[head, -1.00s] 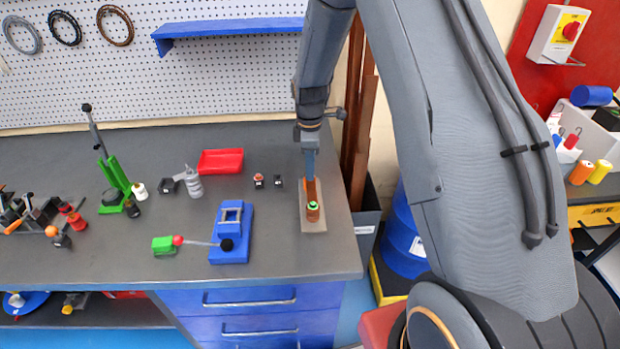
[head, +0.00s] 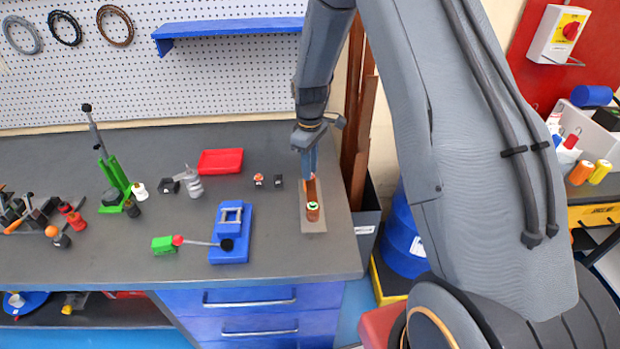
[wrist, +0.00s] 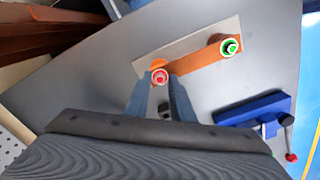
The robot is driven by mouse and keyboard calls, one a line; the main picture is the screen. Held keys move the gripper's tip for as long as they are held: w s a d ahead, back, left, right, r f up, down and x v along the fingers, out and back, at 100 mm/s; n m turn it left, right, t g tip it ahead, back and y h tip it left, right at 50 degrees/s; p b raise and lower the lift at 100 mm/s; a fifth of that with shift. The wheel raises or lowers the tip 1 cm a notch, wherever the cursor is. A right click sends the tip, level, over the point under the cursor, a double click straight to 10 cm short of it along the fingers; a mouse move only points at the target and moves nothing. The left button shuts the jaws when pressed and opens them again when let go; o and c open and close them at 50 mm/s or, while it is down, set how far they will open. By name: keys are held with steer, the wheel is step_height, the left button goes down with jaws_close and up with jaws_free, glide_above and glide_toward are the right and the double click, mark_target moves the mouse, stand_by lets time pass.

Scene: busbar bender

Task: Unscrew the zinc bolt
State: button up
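A copper bar (wrist: 200,64) lies on a pale base plate (wrist: 185,40) on the bench. It carries two upright round fittings at its ends. One shows a red ring around a pale centre (wrist: 160,77); the other shows a green ring (wrist: 230,46), also seen in the head view (head: 313,206). I cannot tell which one is zinc. My gripper (wrist: 161,82) points down at the red-ringed fitting, one finger on each side of it. Whether the fingers touch it is unclear. In the head view, my gripper (head: 308,174) hides that fitting.
A blue bender with a lever (head: 229,235) stands left of the plate. The bench's right edge is close to the plate.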

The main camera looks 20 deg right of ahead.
steer(key=shift+m, duration=0.5)
jaws_close()
